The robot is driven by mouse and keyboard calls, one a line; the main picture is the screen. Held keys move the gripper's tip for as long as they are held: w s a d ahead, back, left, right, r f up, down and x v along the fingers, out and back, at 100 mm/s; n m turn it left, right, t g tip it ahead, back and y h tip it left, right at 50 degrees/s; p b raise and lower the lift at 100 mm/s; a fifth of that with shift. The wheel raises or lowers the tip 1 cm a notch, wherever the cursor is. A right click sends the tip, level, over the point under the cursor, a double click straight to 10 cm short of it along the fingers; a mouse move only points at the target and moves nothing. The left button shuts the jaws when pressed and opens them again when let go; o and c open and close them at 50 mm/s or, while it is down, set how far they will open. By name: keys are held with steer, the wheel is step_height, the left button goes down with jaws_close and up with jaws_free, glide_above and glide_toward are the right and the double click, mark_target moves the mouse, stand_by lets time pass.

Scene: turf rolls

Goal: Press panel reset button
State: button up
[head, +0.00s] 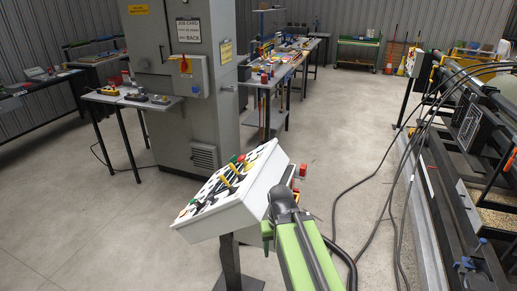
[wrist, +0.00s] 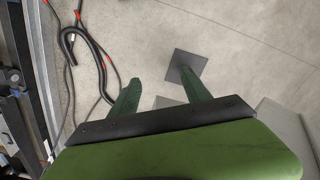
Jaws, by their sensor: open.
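A white sloped control panel (head: 215,212) stands on a dark post at the middle of the head view. Its face carries yellow levers (head: 230,172), dark markings and small red and green buttons; I cannot tell which one is reset. Red buttons (head: 302,170) also sit at its right side. My green arm reaches up beside the panel's right edge and hides part of that side. In the wrist view my gripper (wrist: 158,84) has its two green fingers apart, with nothing between them but floor. The post's square foot (wrist: 186,64) shows beyond the right finger.
A grey cabinet (head: 185,60) with a red-knobbed switch box (head: 186,75) stands behind the panel. A long black machine (head: 465,150) lines the right side. Dark cables (head: 385,195) lie on the floor between.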

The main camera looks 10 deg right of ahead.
jaws_close()
steer(key=shift+r, duration=0.1)
stand_by(1.4)
